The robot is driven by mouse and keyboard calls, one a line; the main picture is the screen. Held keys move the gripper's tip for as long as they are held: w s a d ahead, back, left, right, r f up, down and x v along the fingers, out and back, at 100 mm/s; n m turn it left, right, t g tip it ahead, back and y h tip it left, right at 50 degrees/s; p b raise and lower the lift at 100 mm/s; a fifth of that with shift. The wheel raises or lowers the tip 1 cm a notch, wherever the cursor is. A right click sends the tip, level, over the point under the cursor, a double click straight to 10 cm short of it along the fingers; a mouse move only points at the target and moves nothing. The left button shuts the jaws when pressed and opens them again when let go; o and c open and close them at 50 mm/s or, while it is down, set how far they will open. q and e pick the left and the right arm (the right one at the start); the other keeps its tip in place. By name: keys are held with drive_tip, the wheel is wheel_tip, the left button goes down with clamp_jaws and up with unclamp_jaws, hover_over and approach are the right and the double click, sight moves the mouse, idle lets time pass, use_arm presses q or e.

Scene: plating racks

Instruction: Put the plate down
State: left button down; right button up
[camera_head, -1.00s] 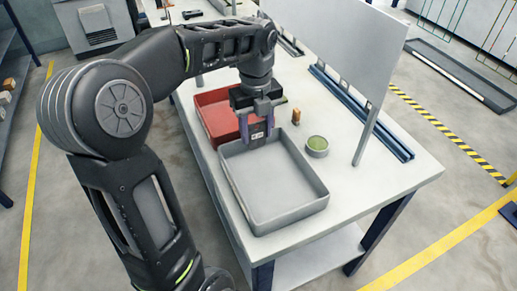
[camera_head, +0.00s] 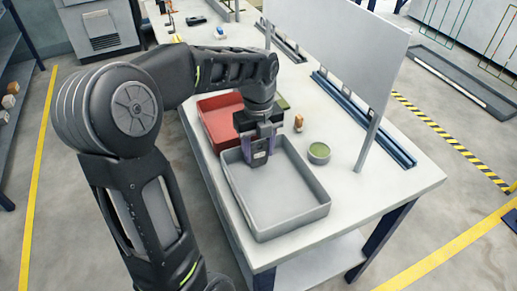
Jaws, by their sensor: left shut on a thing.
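My left gripper (camera_head: 259,158) points down at the back end of the grey tray (camera_head: 292,231), with its fingertips inside the rim outline. It is shut on a small greyish-purple piece, which I take to be the plate (camera_head: 259,155). The piece is small in the picture and partly covered by the fingers, so its shape is unclear. I cannot tell whether it touches the tray floor. The rest of the tray's floor looks empty. My right gripper is not in view.
A red tray (camera_head: 214,123) adjoins the grey one behind. A small orange-brown object (camera_head: 298,122) and a round green-filled dish (camera_head: 319,153) stand to the right. A large upright white panel (camera_head: 345,50) and a blue rail (camera_head: 365,120) lie beyond. The table's front right corner is clear.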

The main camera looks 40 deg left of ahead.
sight(259, 165)
use_arm(q)
drive_tip(key=shift+f, duration=0.15)
drive_tip(key=c, duration=0.7)
unclamp_jaws()
wheel_tip(259, 165, up, 12)
drive_tip(key=p, duration=0.2)
drive_tip(key=shift+r+p, duration=0.25)
drive_tip(key=shift+p, duration=0.15)
